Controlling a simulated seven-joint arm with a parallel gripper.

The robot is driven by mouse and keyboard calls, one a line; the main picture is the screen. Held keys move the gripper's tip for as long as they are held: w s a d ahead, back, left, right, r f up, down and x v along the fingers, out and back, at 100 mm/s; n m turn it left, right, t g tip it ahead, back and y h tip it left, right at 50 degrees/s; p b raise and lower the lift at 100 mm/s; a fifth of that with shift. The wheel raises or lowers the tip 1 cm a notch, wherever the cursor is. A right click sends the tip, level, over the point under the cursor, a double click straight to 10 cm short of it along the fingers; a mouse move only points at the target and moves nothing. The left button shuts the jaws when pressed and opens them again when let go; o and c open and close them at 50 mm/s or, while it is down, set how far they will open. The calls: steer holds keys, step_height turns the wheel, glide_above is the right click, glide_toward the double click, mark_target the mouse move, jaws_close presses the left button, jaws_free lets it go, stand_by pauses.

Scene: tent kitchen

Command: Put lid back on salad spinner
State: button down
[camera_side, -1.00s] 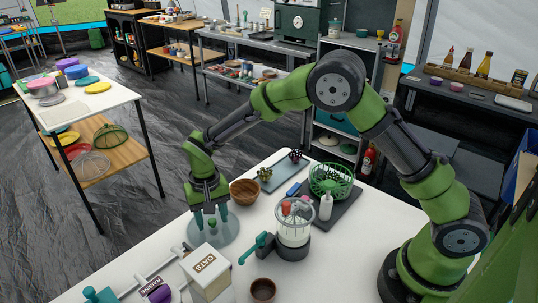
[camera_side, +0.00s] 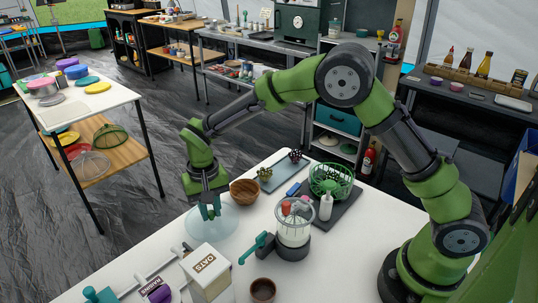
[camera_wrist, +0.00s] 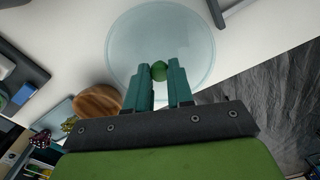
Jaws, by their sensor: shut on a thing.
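The lid (camera_side: 231,228) is a clear, pale round disc with a green knob (camera_wrist: 158,71), at the left part of the white table. My gripper (camera_side: 211,213) points down over it. In the wrist view, the teal fingers of my gripper (camera_wrist: 159,78) are shut on the knob, and the lid (camera_wrist: 160,28) spreads out beyond them. I cannot tell whether the lid touches the table. A green slatted basket (camera_side: 332,179), which looks like the salad spinner, stands open-topped on a dark board at the right, away from my gripper.
A wooden bowl (camera_side: 244,192) stands close to the right of the lid. A clear jar with red contents (camera_side: 293,222) and a white bottle (camera_side: 325,207) stand between the lid and basket. An oats box (camera_side: 207,272) stands in front. The table's left edge is near.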

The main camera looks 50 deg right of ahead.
step_height(320, 180, up, 7)
steer(key=d, duration=0.1)
steer(key=d+r+m, duration=0.2)
steer(key=d, duration=0.5)
steer(key=d+r+m, duration=0.1)
steer(key=d+r, duration=0.2)
steer(key=d, duration=0.4)
steer(key=s+d+r+m, duration=0.2)
steer(key=s+d+m, duration=0.1)
steer(key=s+d, duration=1)
steer(key=shift+s+d+f, duration=0.35)
steer(key=shift+d+f, duration=0.05)
steer(key=shift+f, duration=1)
steer(key=shift+s+d+f, duration=0.3)
steer(key=shift+d+f, duration=0.15)
steer(key=shift+f, duration=0.9)
steer(key=shift+s+d+f, duration=0.35)
steer(key=shift+d+f, duration=0.05)
steer(key=shift+f, duration=1)
steer(key=shift+f, duration=0.2)
